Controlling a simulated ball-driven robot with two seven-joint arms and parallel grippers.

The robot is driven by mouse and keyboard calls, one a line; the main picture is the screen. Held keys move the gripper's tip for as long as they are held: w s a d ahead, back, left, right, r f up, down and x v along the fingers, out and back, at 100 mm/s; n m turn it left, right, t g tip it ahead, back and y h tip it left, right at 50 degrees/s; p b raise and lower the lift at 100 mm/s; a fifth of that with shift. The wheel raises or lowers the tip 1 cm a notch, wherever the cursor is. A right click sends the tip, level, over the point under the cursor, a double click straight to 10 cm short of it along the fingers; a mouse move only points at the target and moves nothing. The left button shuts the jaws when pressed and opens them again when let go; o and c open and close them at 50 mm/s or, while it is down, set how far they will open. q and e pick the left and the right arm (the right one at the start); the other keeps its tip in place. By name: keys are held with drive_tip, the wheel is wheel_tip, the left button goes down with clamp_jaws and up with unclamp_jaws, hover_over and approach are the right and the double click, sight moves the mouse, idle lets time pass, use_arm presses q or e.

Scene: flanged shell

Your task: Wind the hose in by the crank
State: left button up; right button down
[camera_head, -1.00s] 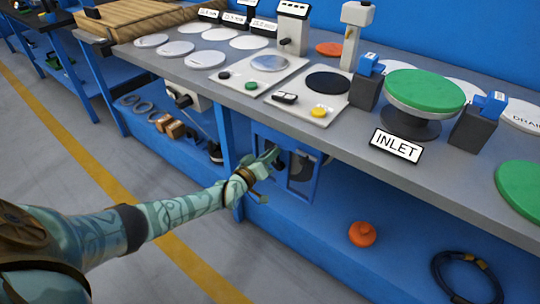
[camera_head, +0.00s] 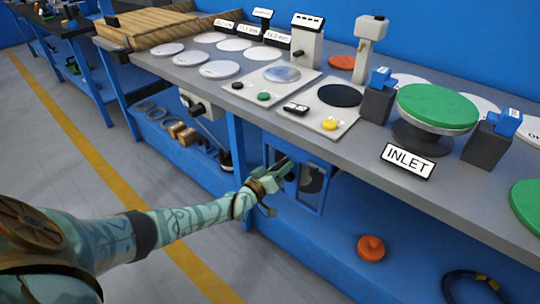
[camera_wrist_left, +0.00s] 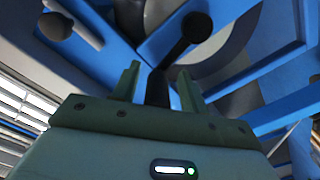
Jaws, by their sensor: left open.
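The hose reel (camera_head: 313,180) hangs under the bench in a blue frame, with dark round parts inside. My left gripper (camera_head: 275,181) is at the left side of this frame, its fingers open. In the left wrist view a black crank handle (camera_wrist_left: 190,35) with a rounded end runs down between the two open fingertips (camera_wrist_left: 159,78). I cannot tell whether either finger touches it. A grey disc of the reel (camera_wrist_left: 228,45) shows behind the handle. I cannot make out the hose at the reel. My right gripper is out of view.
The grey bench top (camera_head: 225,88) overhangs the reel. An orange knobbed piece (camera_head: 371,248) and a dark coiled cable (camera_head: 470,285) lie on the lower shelf. A white box with a black knob (camera_head: 186,100) hangs farther left. The floor in front is clear.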

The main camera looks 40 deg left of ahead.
use_arm(q)
drive_tip(key=s+p, duration=0.6)
drive_tip(key=s, duration=0.9)
drive_tip(key=shift+s+a, duration=0.2)
drive_tip(key=shift+s, duration=0.2)
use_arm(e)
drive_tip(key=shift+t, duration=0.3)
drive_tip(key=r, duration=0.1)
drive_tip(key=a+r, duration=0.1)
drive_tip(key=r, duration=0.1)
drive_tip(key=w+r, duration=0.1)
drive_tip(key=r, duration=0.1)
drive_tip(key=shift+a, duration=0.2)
